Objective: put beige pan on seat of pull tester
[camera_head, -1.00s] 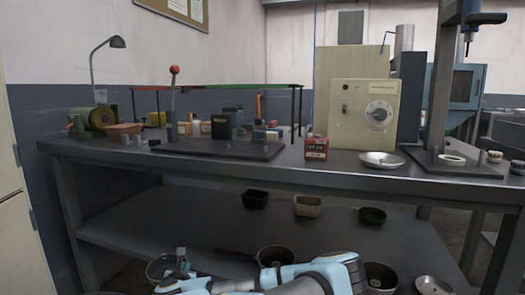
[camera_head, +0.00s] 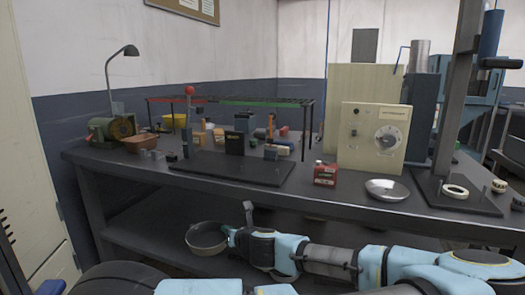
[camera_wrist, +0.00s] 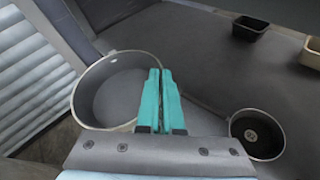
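My gripper (camera_wrist: 162,72) is nearly closed, its fingers on the right wall of a round, grey, light-rimmed pan (camera_wrist: 97,93). In the head view, this pan (camera_head: 206,247) hangs upright left of my gripper (camera_head: 230,236), by the bench's lower shelf. A beige rectangular pan (camera_wrist: 312,56) stands on that shelf, cut by the wrist view's right edge; the head view hides it now. The pull tester, a dark column (camera_head: 456,95) on a base plate, stands at the bench's right end. Its seat seems to be the pale ring (camera_head: 455,192), which looks empty.
The lower shelf (camera_wrist: 205,60) also holds a black rectangular pan (camera_wrist: 250,28) and a dark round pan (camera_wrist: 257,133). On the benchtop are a red box (camera_head: 325,175), a silver dish (camera_head: 386,190) and a cream dial cabinet (camera_head: 373,137). The bench edge overhangs the shelf.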

